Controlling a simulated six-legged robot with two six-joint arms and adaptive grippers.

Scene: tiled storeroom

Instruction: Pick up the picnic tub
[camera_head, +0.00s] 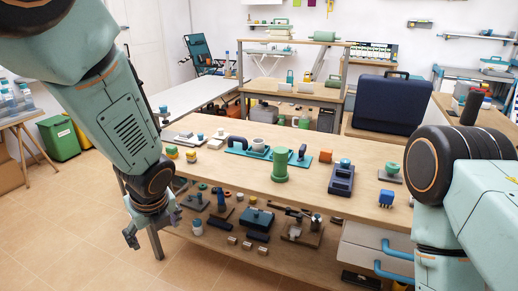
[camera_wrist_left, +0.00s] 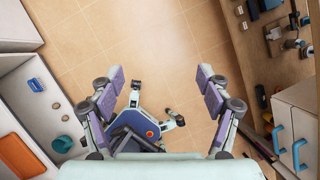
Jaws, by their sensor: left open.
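I cannot tell for sure which object is the picnic tub. A green round vessel with a wide foot (camera_head: 280,165) stands upright on the wooden workbench (camera_head: 232,178) in the head view. A small teal round tub or bowl (camera_wrist_left: 62,144) sits in a white tray-like surface (camera_wrist_left: 22,100) at the left of the left wrist view. My left gripper (camera_head: 152,228) hangs beside the workbench's left front corner. In the left wrist view its fingers (camera_wrist_left: 160,82) are wide apart with nothing between them. My right arm shows at the right, but its gripper is outside the frame.
A blue item (camera_wrist_left: 36,85) and an orange flat piece (camera_wrist_left: 22,156) lie near the teal bowl. A dark blue case (camera_head: 388,103) stands behind the workbench. Drawers with blue handles (camera_head: 391,268) are under its right end. A green bin (camera_head: 59,137) stands left. Tiled floor (camera_head: 75,215) is clear at left.

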